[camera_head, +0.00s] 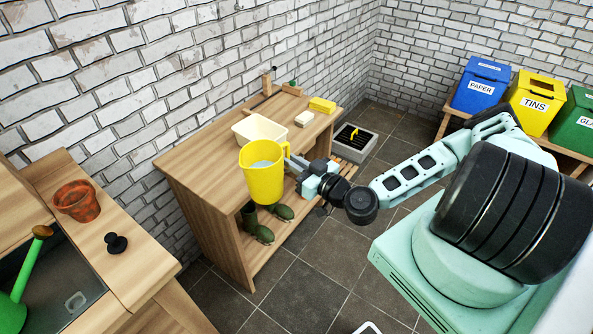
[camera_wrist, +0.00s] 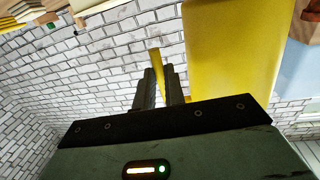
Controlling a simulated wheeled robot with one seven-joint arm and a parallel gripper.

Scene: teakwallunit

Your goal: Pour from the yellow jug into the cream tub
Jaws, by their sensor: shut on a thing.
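The yellow jug (camera_head: 262,178) is held upright in the air in front of the wooden bench's front edge. Something pale shows inside its mouth. My gripper (camera_head: 291,163) is shut on the jug's handle. In the wrist view the yellow handle (camera_wrist: 155,62) is between the two dark fingers (camera_wrist: 159,88), with the yellow jug wall (camera_wrist: 235,50) to their right. The cream tub (camera_head: 260,126) stands on the bench top, behind the jug in the head view. The jug hides part of the tub's front.
On the wooden bench (camera_head: 202,172), a yellow block (camera_head: 322,104) and a pale block (camera_head: 304,118) lie right of the tub. A terracotta pot (camera_head: 77,201) and black knob (camera_head: 116,243) are on the left counter. The bench top left of the tub is clear.

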